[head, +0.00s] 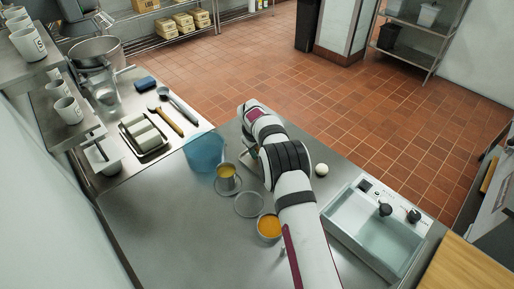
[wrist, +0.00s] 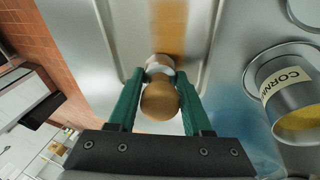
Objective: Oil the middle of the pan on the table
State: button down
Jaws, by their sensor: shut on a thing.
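In the wrist view my gripper (wrist: 160,105) has its green fingers closed on a round wooden handle end (wrist: 160,101), which looks like a brush. A pale collar (wrist: 159,63) shows just past the handle; the bristles are hidden beneath it. The brush is over the metal pan (wrist: 110,45), between its raised side rims. A tan-brown stripe (wrist: 169,28), which looks like oil, runs along the pan's middle from the brush to the picture's top edge. In the head view my arm covers the pan, the brush and most of the gripper.
A cornmeal can (wrist: 285,90) stands beside the pan; it also shows in the head view (head: 228,184). An orange-filled can (head: 269,229), a blue translucent bowl (head: 205,152) and a white ball (head: 321,170) are nearby. A water-filled basin (head: 350,232) stands at right. The table's front left is clear.

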jog(key=shift+s+d+f, duration=0.1)
jog(key=shift+s+d, duration=1.75)
jog(key=shift+d, duration=0.15)
jog(key=shift+s+d, duration=1.2)
jog(key=shift+d, duration=0.1)
notch_tip(320, 180, up, 6)
jog(key=shift+r, duration=0.25)
jog(key=shift+r, duration=1.35)
